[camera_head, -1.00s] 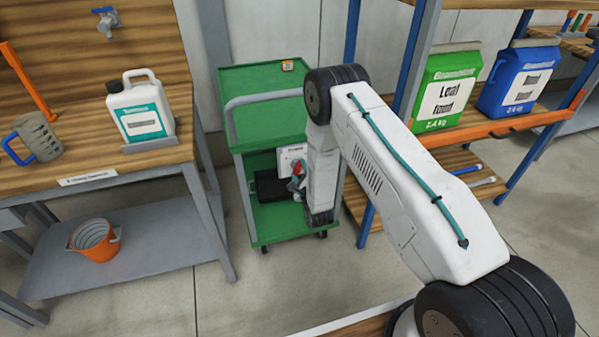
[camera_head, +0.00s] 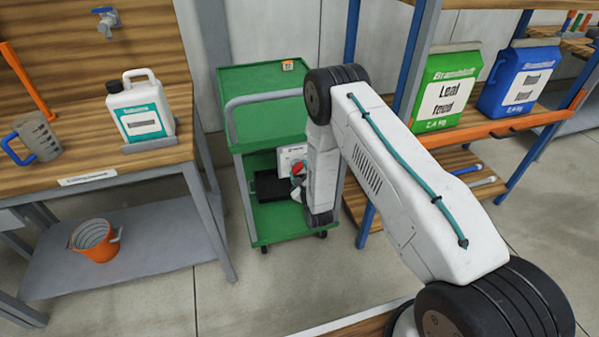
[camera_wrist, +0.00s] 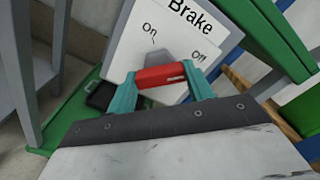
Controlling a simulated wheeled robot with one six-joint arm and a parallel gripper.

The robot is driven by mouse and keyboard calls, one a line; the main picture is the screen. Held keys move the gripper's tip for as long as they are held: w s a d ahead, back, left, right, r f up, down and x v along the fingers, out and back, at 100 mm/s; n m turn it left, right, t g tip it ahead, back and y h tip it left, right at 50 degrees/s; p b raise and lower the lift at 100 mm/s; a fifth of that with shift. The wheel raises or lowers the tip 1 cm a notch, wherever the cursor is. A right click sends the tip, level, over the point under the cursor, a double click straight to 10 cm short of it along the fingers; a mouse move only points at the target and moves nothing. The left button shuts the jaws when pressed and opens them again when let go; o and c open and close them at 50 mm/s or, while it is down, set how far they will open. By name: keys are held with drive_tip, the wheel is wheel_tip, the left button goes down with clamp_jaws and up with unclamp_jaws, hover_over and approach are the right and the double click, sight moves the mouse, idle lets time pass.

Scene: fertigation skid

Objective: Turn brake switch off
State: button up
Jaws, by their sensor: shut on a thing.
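The brake switch is on a white panel (camera_wrist: 212,28) marked "Brake", "On" and "Off", which appears tilted in the wrist view. Its red handle (camera_wrist: 162,76) lies crosswise between the teal fingers of my gripper (camera_wrist: 163,85), which is shut on it. A grey part (camera_wrist: 183,54) shows behind the handle, between the two labels. I cannot tell which label the handle points to. In the head view the panel (camera_head: 289,154) stands at the green cart's lower level, with the red handle (camera_head: 298,168) beside my wrist. My arm hides part of the panel there.
The green cart (camera_head: 262,87) has a grey push rail and a black box (camera_head: 270,186) on its lower shelf. A workbench (camera_head: 80,185) stands left and a blue-framed rack (camera_head: 405,60) right. Bare floor lies in front of the cart.

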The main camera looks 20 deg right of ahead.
drive_tip(key=o, duration=1)
drive_tip(key=shift+c, duration=0.2)
drive_tip(key=s, duration=0.7)
drive_tip(key=shift+s, duration=0.4)
